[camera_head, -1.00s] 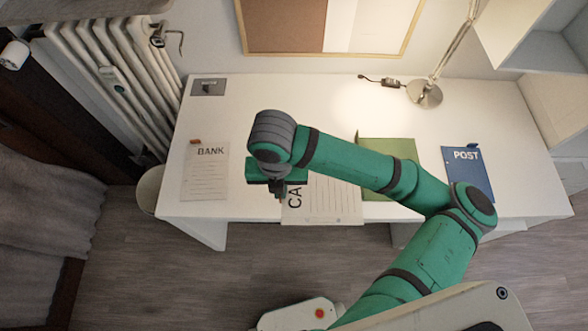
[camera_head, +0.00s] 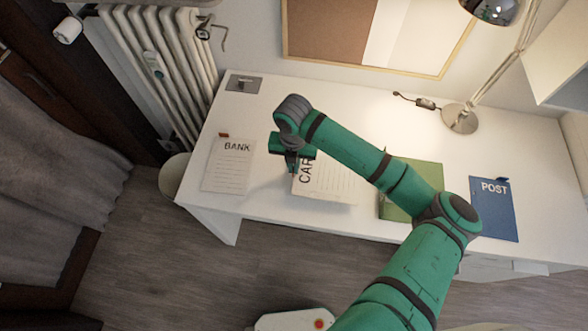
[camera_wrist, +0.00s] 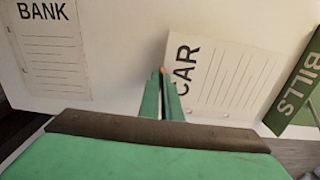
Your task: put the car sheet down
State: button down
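The car sheet (camera_head: 330,186) is white with lines and a sideways "CAR" heading. It is over the front middle of the desk, and also shows tilted in the wrist view (camera_wrist: 230,82). My gripper (camera_head: 292,168) is at its left edge, by the heading. In the wrist view my gripper's fingers (camera_wrist: 161,84) are nearly together, with a small orange tab between their tips at the sheet's edge. The gripper looks shut on this tab. My arm covers the sheet's upper right part in the head view. I cannot tell whether the sheet touches the desk.
The white desk (camera_head: 260,115) has the bank sheet (camera_head: 228,168) at left, the green bills sheet (camera_head: 425,178) right of the car sheet, and the blue post sheet (camera_head: 494,212) farther right. A lamp (camera_head: 460,118) stands at the back right. The desk's back middle is clear.

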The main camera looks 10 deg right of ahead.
jog(key=shift+f, duration=1.55)
jog(key=shift+f, duration=0.15)
jog(key=c, duration=2)
grip_release()
